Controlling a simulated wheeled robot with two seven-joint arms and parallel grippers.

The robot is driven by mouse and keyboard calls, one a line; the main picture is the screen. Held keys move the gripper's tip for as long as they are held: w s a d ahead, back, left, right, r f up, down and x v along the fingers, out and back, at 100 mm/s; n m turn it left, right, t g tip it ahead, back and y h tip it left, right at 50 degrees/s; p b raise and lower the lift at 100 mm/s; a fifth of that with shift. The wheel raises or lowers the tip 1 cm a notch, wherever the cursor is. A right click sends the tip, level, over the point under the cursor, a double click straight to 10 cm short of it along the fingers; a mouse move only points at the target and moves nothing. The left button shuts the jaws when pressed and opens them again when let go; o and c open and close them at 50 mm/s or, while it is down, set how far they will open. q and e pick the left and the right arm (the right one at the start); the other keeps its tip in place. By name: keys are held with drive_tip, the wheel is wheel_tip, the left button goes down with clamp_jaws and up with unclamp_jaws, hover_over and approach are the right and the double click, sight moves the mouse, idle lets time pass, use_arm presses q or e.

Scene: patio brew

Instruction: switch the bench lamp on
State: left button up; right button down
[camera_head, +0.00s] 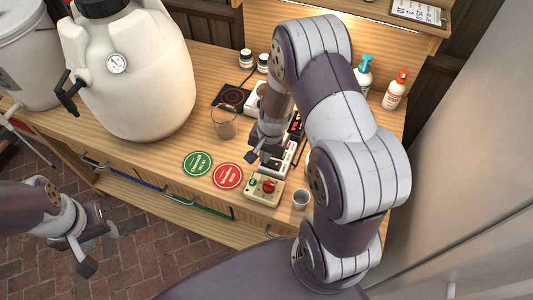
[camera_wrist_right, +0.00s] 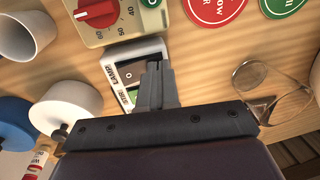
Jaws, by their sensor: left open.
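A small switch box marked LAMP (camera_wrist_right: 122,72) lies on the bench, with a dark framed face and a green patch. It also shows in the head view (camera_head: 287,160), partly covered by my right arm. My right gripper (camera_wrist_right: 154,68) has its fingers together, with the tips over the box's face and hiding part of it. I cannot tell whether they touch it. In the head view the right gripper (camera_head: 260,157) is beside the box. My left gripper (camera_head: 99,250) is open and empty over the brick floor, left of the bench. The back panel under the shelf glows warmly.
A timer with a red knob (camera_head: 266,187) and a small cup (camera_head: 301,198) stand in front of the box.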

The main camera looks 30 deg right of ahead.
drive_tip(key=shift+s+d, duration=0.1)
drive_tip(key=shift+s, duration=0.05)
drive_tip(key=shift+s+d+r, duration=0.25)
drive_tip(key=shift+s+d, duration=0.15)
drive_tip(key=shift+s, duration=0.05)
drive_tip(key=r+p, duration=0.5)
drive_tip(key=shift+w+r, duration=0.15)
drive_tip(key=shift+w, duration=0.15)
wheel_tip(320, 180, up, 9)
drive_tip(key=a+b, duration=0.1)
drive_tip(key=shift+w+a+b, duration=0.15)
drive_tip(key=shift+w+b, duration=0.15)
drive_tip(key=shift+b, duration=0.05)
drive_tip(key=shift+w+f, duration=0.1)
drive_tip(key=shift+f, duration=0.1)
